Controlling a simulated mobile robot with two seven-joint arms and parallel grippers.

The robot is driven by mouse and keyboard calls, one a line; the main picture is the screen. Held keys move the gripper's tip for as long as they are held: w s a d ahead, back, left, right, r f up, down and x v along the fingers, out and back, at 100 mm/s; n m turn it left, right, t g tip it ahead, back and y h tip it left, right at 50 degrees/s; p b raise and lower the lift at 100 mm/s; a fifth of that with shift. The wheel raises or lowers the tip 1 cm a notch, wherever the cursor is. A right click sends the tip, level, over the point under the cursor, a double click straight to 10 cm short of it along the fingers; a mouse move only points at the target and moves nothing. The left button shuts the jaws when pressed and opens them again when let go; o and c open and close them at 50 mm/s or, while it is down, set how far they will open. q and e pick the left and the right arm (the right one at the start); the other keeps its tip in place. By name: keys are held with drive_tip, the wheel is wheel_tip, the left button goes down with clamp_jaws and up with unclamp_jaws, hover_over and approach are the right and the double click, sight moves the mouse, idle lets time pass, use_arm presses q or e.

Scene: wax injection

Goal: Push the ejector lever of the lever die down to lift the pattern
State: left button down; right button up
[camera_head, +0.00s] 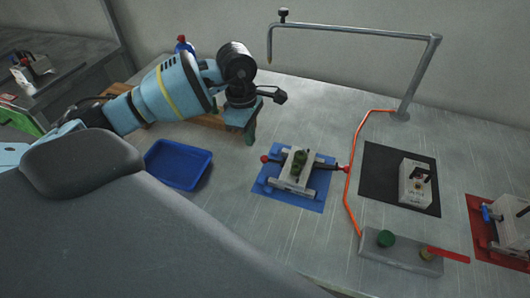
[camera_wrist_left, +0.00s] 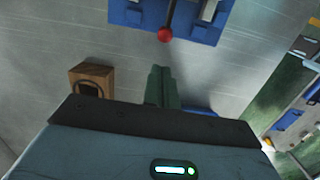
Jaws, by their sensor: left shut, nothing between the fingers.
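The lever die (camera_head: 293,181) sits on a blue mat (camera_head: 273,192) in the middle of the bench. A dark green piece (camera_head: 300,158), which may be the pattern, shows on its top. A lever with a red ball knob (camera_head: 265,158) sticks out on its left side; the knob also shows in the left wrist view (camera_wrist_left: 165,34), at the end of a dark rod. My left gripper (camera_head: 249,137) points down, behind and slightly left of the knob, apart from it. Its green fingers (camera_wrist_left: 162,85) are shut together and empty. My right gripper is not in view.
A blue tray (camera_head: 178,184) lies left of the die. A wooden block (camera_wrist_left: 105,72) stands near my fingers. A grey pipe (camera_head: 350,25) arches above. Bench in front of the die is clear.

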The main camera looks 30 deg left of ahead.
use_arm(q)
drive_tip(key=r, duration=0.5)
drive_tip(key=shift+a, duration=0.25)
drive_tip(key=shift+s, duration=0.1)
